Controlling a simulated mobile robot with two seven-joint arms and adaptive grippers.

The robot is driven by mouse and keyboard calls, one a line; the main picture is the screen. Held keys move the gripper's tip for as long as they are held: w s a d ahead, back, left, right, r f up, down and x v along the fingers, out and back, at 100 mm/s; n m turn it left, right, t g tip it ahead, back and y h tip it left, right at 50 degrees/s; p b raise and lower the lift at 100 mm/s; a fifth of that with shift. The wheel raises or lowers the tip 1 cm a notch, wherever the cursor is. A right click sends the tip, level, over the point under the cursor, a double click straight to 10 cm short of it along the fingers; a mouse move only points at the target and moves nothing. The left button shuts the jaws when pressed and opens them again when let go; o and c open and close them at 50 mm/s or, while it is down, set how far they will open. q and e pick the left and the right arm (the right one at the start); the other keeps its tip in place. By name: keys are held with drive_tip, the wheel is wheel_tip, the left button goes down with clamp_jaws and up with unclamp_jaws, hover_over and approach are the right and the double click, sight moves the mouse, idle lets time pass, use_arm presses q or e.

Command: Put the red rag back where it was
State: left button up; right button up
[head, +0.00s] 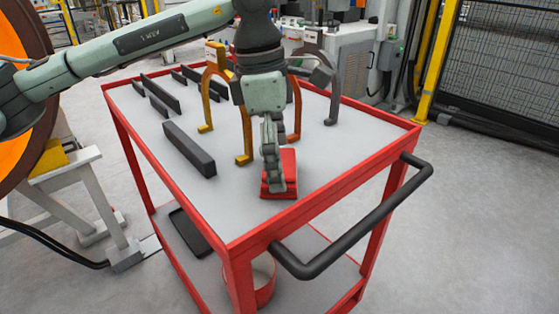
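The red rag (289,172) lies folded on the grey top of the red-framed cart (232,208), near the front end by the black handle. My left gripper (271,183) reaches down from above, with its fingers at the rag and covering part of its left side. The fingers show nearly edge-on, so I cannot tell whether they are open or closed on the rag. The rag appears to rest on the cart top. My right gripper is not in view.
Yellow (246,128), orange and grey (334,90) hooked pieces stand behind my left gripper. Several dark bars (188,148) lie on the cart's left side. A black handle (352,232) juts out at the front right. The top's front left corner is clear.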

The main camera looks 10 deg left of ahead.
use_arm(q)
wheel_tip(320, 180, up, 11)
drive_tip(key=a, duration=0.1)
drive_tip(key=shift+s+a+r, duration=0.15)
drive_tip(key=shift+a+r, duration=0.05)
drive_tip(key=shift+a, duration=0.1)
